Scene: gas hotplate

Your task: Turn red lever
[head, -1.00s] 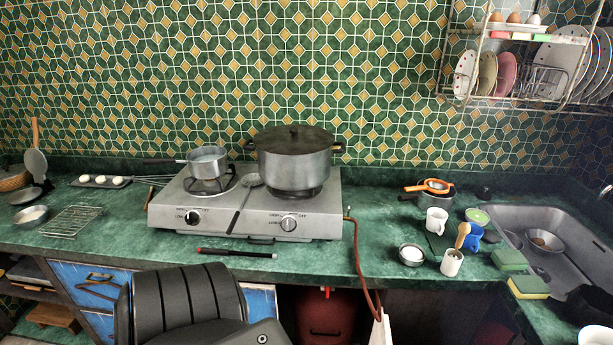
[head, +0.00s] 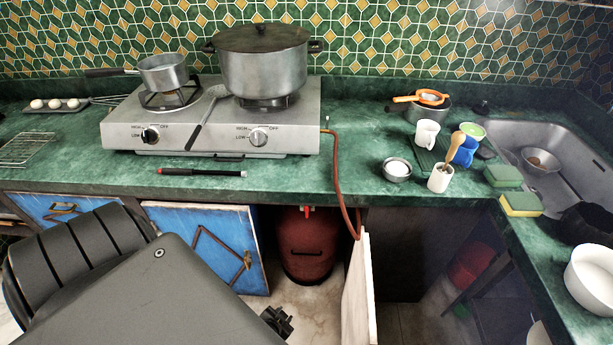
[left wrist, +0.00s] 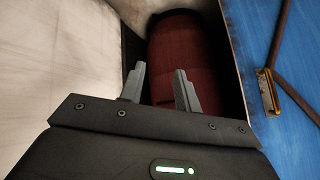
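The small red lever (head: 307,210) sits on top of the dark red gas cylinder (head: 306,248), inside the open cupboard under the counter. An orange-red hose (head: 337,180) hangs from the hotplate down beside the cylinder. My left gripper (head: 279,321) is low in front of the cupboard opening, below and left of the lever and apart from it. In the left wrist view its two fingers (left wrist: 160,88) are spread with nothing between them, pointing toward the cylinder's red body (left wrist: 188,60). I cannot make out the lever there. My right gripper is not in view.
The blue cupboard door (head: 215,235) stands left of the opening, and a pale door panel (head: 358,285) stands on its right. The counter edge overhangs the cylinder. The two-burner hotplate (head: 205,130) carries a large lidded pot (head: 262,72) and a small saucepan (head: 163,75).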

